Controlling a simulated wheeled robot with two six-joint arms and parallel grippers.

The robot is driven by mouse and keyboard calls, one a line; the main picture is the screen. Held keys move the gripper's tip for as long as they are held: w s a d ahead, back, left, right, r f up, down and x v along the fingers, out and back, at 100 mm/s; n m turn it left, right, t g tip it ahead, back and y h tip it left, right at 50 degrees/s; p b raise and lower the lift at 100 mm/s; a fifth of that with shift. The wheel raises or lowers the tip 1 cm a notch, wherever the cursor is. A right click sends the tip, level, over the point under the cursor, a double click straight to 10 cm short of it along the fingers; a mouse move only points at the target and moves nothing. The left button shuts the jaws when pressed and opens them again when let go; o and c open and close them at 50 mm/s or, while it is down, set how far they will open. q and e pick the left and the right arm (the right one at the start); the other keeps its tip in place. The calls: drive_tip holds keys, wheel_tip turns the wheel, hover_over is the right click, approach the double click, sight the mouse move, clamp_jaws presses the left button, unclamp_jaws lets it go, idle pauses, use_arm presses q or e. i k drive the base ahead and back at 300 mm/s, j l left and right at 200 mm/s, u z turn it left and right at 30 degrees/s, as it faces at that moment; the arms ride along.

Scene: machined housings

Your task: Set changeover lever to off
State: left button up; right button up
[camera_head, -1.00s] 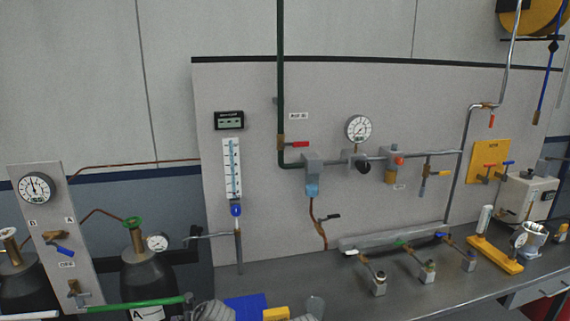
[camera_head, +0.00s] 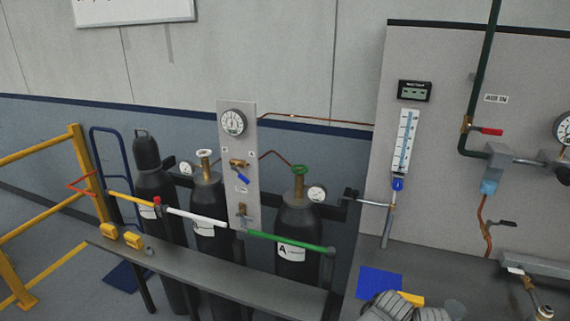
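The changeover panel (camera_head: 238,130) is a tall grey plate with a round gauge (camera_head: 233,122) at its top, between the gas cylinders. The changeover lever (camera_head: 242,179) is blue and sits on a brass valve (camera_head: 238,163) at mid-panel. It points down and to the right. Small labels A and B flank the valve, and a label below the lever is too small to read now. Part of a grey gripper or arm (camera_head: 392,306) of mine shows at the bottom edge; I cannot tell which side it belongs to. No fingertips are clearly visible.
Black cylinders (camera_head: 297,218) stand on both sides of the panel. A grey bench (camera_head: 215,274) and a yellow, white and green pipe (camera_head: 290,242) run in front. A yellow railing (camera_head: 40,152) is at left. The wall board with pipes (camera_head: 420,150) is at right.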

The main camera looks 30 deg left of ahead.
sight(240, 176)
drive_tip(key=u, duration=1.4)
